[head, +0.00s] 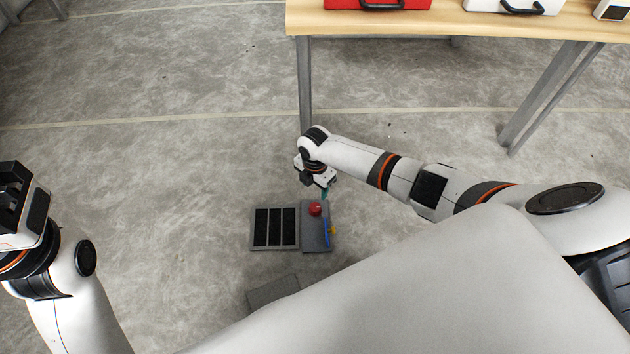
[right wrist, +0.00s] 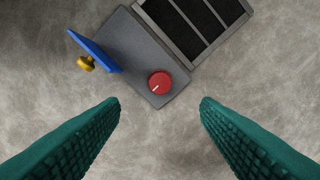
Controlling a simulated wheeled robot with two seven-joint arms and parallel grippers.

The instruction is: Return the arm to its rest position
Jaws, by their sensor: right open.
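My right gripper (head: 322,189) reaches out over the floor, just above the far end of a small grey box. In the right wrist view its two green padded fingers (right wrist: 160,108) are wide apart with nothing between them. The grey box (right wrist: 133,43) carries a red knob (right wrist: 160,82) with a white mark and a blue plate (right wrist: 95,50) with a yellow knob (right wrist: 86,63). The red knob also shows in the head view (head: 315,208). My left arm comes in at the left edge, and its gripper (head: 14,196) is partly cut off there.
A dark slatted panel (head: 275,228) adjoins the grey box. A flat grey piece (head: 273,292) lies nearer me. A wooden table (head: 450,22) with a red case (head: 377,3) and a white case (head: 512,6) stands at the back right. The floor at left is clear.

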